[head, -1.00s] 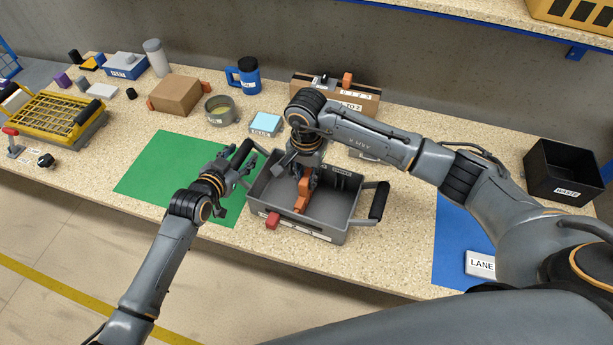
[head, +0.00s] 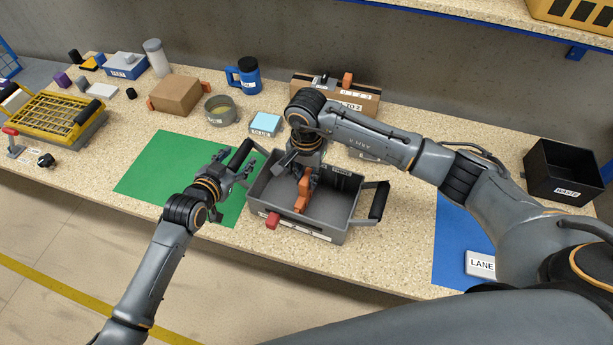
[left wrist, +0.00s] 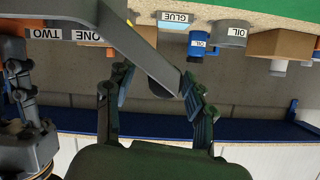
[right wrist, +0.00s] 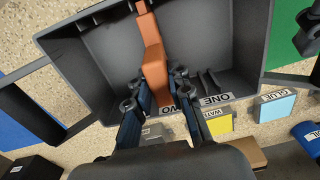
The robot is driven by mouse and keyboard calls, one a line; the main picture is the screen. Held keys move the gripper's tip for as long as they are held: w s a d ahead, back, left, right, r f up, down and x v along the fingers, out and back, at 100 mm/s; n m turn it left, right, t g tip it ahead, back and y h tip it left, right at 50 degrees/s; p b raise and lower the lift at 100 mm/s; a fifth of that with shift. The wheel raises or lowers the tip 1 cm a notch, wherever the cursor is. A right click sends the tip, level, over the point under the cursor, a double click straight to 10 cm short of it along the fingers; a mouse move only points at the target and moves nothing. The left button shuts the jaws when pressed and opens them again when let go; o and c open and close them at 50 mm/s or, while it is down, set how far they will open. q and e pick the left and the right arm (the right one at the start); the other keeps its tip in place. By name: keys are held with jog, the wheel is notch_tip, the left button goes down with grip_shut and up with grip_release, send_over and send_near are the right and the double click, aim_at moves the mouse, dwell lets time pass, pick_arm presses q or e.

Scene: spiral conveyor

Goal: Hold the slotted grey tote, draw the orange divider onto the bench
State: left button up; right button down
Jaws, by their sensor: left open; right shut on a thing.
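The slotted grey tote (head: 335,233) stands on the bench between the mats, with a dark handle at each end. The orange divider (head: 303,196) is inside it, upright near the middle. My right gripper (head: 305,174) reaches into the tote from above and is shut on the divider, which also shows in the right wrist view (right wrist: 153,62). My left gripper (head: 238,168) is open at the tote's left handle (head: 241,153). In the left wrist view its fingers lie on both sides of a grey bar (left wrist: 140,45), apparently the handle; contact cannot be told.
A green mat (head: 165,178) lies left of the tote, a blue mat (head: 450,245) right. A black waste bin (head: 562,175) stands far right. Behind are a glue box (head: 265,123), a tin (head: 220,110), a blue mug (head: 245,77) and a cardboard box (head: 178,95).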

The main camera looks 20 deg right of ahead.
dwell(0.3)
pick_arm(q)
jog(key=shift+x, duration=0.95)
grip_shut()
jog(key=shift+f, duration=0.1)
dwell(0.8)
